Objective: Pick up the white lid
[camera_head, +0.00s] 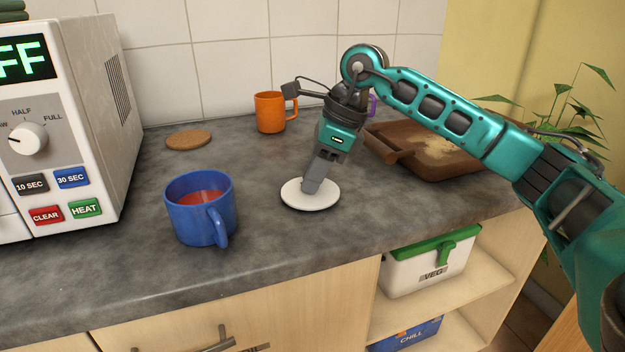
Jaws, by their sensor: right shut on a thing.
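The white lid (297,197) is a flat round disc at the middle of the grey counter. My right gripper (311,188) reaches down to it from above, with its fingers at the lid's centre. The gripper is shut on the lid, and the fingers hide the part they hold. The lid looks level and lies on or very close to the counter; I cannot tell if there is a gap. My left gripper is not in view.
A blue mug (203,212) with reddish liquid stands left of the lid. An orange mug (270,112) and a cork coaster (188,140) are behind. A brown tray (470,165) lies to the right. A microwave (75,120) stands at the left. The counter's front edge is nearby.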

